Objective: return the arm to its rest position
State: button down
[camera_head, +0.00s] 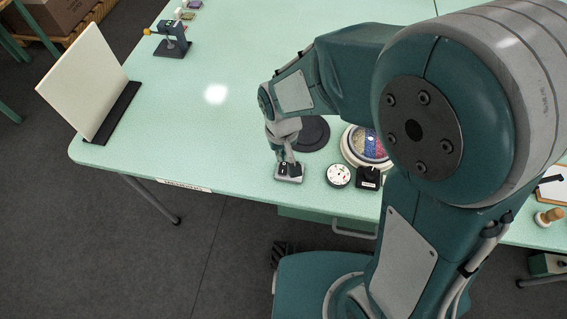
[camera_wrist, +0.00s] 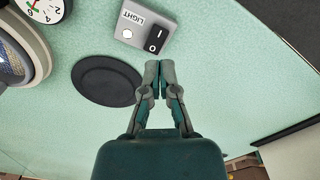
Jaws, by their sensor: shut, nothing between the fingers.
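My gripper (camera_wrist: 158,68) shows in the wrist view with its two fingers together and nothing between them. In the head view my gripper (camera_head: 289,160) points down at the table's front edge, close above a grey light switch box (camera_head: 290,178). The switch box also shows in the wrist view (camera_wrist: 131,33), with a black rocker marked I and O and the word LIGHT. The fingertips appear just beside the rocker; I cannot tell whether they touch it. My arm reaches forward from the right and is bent at the elbow.
The pale green table (camera_head: 215,140) is clear left of my gripper. Near it are a black disc (camera_wrist: 108,80), a white dial (camera_head: 338,176), a black box (camera_head: 368,178) and a round tray with coloured contents (camera_head: 367,146). A white panel (camera_head: 84,80) stands at the left edge.

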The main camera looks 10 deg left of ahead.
jog(key=shift+r, duration=0.5)
jog(key=shift+d+r, duration=0.25)
jog(key=shift+r, duration=0.05)
jog(key=s+d+r+m+t, duration=0.2)
jog(key=s+d+r, duration=0.2)
jog(key=d+r, duration=0.5)
jog(key=s+d+r+m+t, duration=0.3)
jog(key=s+d+r, duration=0.1)
jog(key=d+r, duration=0.5)
jog(key=shift+s+d+r+t, duration=0.15)
jog(key=shift+s+d+t, duration=0.15)
jog(key=shift+d, duration=0.65)
